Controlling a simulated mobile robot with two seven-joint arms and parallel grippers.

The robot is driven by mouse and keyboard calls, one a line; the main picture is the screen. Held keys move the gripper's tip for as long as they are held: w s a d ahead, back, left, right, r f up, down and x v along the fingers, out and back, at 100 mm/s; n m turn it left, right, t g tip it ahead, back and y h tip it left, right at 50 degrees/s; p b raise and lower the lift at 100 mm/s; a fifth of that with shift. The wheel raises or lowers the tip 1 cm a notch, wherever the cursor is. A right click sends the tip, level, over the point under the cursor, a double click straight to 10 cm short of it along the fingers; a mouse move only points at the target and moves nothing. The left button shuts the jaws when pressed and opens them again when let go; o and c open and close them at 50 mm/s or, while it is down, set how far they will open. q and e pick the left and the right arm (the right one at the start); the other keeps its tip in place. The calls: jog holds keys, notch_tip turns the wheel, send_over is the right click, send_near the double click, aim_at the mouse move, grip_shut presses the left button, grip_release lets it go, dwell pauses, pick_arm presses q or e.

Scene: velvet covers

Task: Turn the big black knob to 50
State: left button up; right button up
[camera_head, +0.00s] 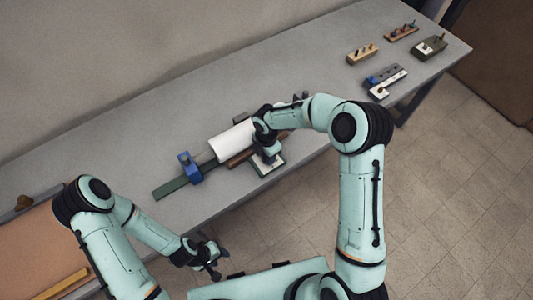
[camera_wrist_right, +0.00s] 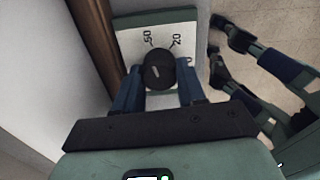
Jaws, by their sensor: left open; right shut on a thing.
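The big black knob (camera_wrist_right: 159,71) is round, with a short pale mark on top. It sits on a white dial plate (camera_wrist_right: 186,29) with a green-grey border; "50" and "20" are readable, and another figure is partly covered. My right gripper (camera_wrist_right: 157,88) has its two blue fingers on either side of the knob and is shut on it. In the head view, my right gripper (camera_head: 268,150) is over the dial plate (camera_head: 266,172) and hides the knob. My left gripper (camera_head: 211,264) is open and empty, off the table's front edge.
A brown bar (camera_wrist_right: 98,35) runs beside the dial plate. Several small fixtures, including a wooden block (camera_head: 362,54), sit at the table's far right.

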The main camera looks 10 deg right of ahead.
jog(key=shift+w+r, duration=0.1)
jog(key=o, duration=1.1)
jog(key=shift+c, duration=0.2)
pick_arm(q)
jog(key=shift+w+r+p, duration=0.45)
jog(key=shift+w+r, duration=0.15)
pick_arm(e)
notch_tip(320, 180, up, 13)
jog(key=shift+r, duration=0.2)
pick_arm(q)
jog(key=shift+s, duration=0.1)
pick_arm(e)
jog(key=shift+f, duration=0.1)
